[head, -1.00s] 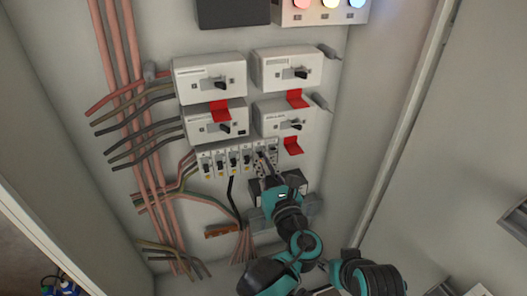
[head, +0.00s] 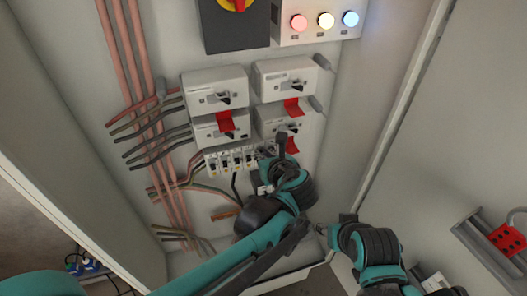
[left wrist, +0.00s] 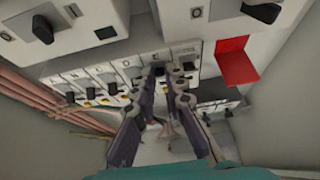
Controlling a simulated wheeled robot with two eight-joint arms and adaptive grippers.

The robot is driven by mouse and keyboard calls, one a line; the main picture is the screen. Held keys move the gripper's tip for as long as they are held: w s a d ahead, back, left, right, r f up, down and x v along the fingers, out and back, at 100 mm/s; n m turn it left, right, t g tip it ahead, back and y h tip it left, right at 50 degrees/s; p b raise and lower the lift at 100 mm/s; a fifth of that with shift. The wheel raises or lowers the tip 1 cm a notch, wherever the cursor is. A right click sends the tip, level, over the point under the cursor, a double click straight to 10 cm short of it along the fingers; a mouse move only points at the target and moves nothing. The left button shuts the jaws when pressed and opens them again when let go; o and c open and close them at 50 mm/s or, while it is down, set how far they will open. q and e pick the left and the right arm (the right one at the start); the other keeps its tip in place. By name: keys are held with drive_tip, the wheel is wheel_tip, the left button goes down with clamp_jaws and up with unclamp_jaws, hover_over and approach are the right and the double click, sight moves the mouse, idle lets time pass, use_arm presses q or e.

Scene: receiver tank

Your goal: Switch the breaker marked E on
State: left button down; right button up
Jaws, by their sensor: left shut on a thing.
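A row of small white breakers with dark toggles (head: 229,159) runs across the panel; it also shows in the left wrist view (left wrist: 98,84). My left gripper (head: 268,152) is at the right part of this row. In the left wrist view its two fingers (left wrist: 168,76) reach up to a breaker near the right end and are shut on its toggle, largely hidden between the tips. My right arm is at the lower right; its gripper (head: 322,229) is small and unclear.
Larger white breakers (head: 214,88) with black handles sit above the row, some with red flaps (head: 292,107). A lamp box (head: 318,35) is at the top. Pink and dark cables (head: 133,80) run down the left. The cabinet's side walls bound the space.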

idle(0.3)
use_arm(q)
drive_tip(key=c, duration=1.8)
unclamp_jaws()
drive_tip(key=shift+c, duration=0.2)
drive_tip(key=v, duration=1.2)
